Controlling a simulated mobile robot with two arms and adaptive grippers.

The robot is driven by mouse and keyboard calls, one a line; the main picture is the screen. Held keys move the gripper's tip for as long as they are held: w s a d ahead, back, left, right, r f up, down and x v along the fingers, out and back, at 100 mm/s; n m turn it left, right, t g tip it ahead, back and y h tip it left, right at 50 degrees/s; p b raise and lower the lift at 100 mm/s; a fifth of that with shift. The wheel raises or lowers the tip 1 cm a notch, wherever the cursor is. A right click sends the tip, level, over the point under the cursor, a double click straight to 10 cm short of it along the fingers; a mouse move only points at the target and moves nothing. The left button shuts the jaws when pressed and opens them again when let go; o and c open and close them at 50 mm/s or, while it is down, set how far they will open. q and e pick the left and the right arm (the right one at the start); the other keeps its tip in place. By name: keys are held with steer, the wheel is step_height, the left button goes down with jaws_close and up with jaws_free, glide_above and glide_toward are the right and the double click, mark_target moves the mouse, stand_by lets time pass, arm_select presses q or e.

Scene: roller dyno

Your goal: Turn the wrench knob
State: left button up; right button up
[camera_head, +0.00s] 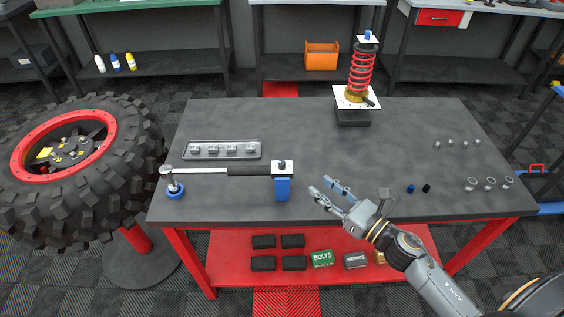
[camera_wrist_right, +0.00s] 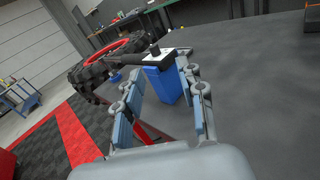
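The wrench (camera_head: 228,170) lies across the left half of the grey table, with a silver shaft and a dark handle. Its left end rests on a round blue-based support (camera_head: 173,189) and its right end on a blue block (camera_head: 282,189). The small dark wrench knob (camera_head: 282,165) stands up from the right end. In the right wrist view the knob (camera_wrist_right: 155,49) is above the blue block (camera_wrist_right: 163,84), seen between my fingers. My right gripper (camera_head: 321,186) is open and empty, to the right of the blue block and apart from it. My left gripper is not in view.
A grey socket tray (camera_head: 222,155) lies behind the wrench. A red spring shock absorber (camera_head: 361,72) stands at the back. Small blue and black pieces (camera_head: 411,188) and several silver rings lie to the right. A large tyre (camera_head: 130,130) stands left of the table. The table's middle is clear.

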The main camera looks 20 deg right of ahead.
mark_target(284, 166)
steer(key=shift+n+y, duration=0.5)
steer(key=shift+n, duration=0.4)
steer(key=p+x, duration=0.1)
steer(key=x, duration=0.3)
steer(key=p+x, duration=0.1)
steer(key=x, duration=0.4)
steer(key=p+x, duration=0.1)
steer(key=x, duration=0.4)
steer(key=shift+s+a+f+p, duration=0.25)
steer(key=shift+a+f+p, duration=0.05)
steer(key=shift+a+p, duration=0.05)
jaws_close()
